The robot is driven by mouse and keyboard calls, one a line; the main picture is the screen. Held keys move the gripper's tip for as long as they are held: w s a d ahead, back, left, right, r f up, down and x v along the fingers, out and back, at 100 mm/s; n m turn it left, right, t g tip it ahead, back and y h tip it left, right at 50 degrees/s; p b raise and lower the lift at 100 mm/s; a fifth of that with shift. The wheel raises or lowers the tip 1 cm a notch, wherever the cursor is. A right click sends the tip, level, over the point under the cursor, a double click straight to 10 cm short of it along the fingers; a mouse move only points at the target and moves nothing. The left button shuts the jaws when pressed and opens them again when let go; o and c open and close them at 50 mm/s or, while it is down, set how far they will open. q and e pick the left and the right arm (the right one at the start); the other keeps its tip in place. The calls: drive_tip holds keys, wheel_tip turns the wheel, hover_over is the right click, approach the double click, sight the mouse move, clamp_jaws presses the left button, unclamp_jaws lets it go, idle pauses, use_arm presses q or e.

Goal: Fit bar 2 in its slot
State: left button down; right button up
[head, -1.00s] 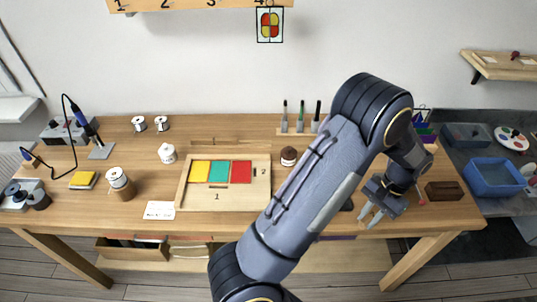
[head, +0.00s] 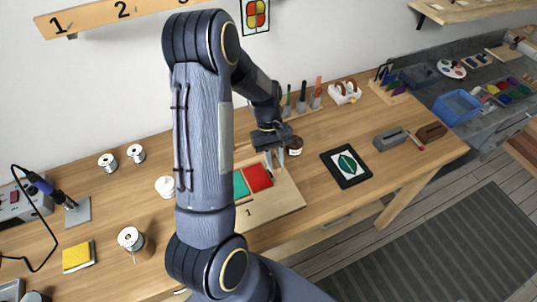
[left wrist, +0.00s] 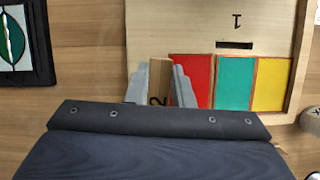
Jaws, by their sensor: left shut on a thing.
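The wooden board (head: 285,204) lies on the bench with a teal panel (head: 240,185) and a red panel (head: 258,178). The left wrist view also shows its yellow panel (left wrist: 271,84), and the dark slot (left wrist: 235,44) by the figure 1. My left gripper (head: 275,163) points down at the board's right side, beside the red panel. In the left wrist view its fingers are shut on a narrow wooden piece, bar 2 (left wrist: 160,75), with a 2 showing between them. The slot at that side is hidden, so I cannot tell whether the bar is in it.
A framed leaf picture (head: 346,166) lies right of the board. A dark-lidded jar (head: 294,146) stands close behind the gripper. A grey block (head: 391,139) and a brown block (head: 431,131) lie farther right. The bench's front right is clear.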

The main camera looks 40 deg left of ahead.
sight(273, 179)
use_arm(q)
drive_tip(key=shift+s+a+r+n, duration=0.1)
drive_tip(key=shift+s+a+n, duration=0.1)
drive_tip(key=shift+n, duration=0.2)
wheel_tip(273, 179, down, 2)
drive_tip(key=shift+f+b, duration=0.1)
drive_tip(key=shift+b, duration=0.75)
drive_tip(key=shift+w+f+b, duration=0.1)
drive_tip(key=shift+f+b, duration=0.65)
drive_tip(key=shift+f, duration=0.25)
drive_tip(key=shift+f+b, duration=0.55)
drive_tip(key=shift+f, duration=0.2)
idle(0.4)
idle(0.4)
drive_tip(key=c, duration=0.7)
unclamp_jaws()
drive_tip(key=shift+r, duration=0.15)
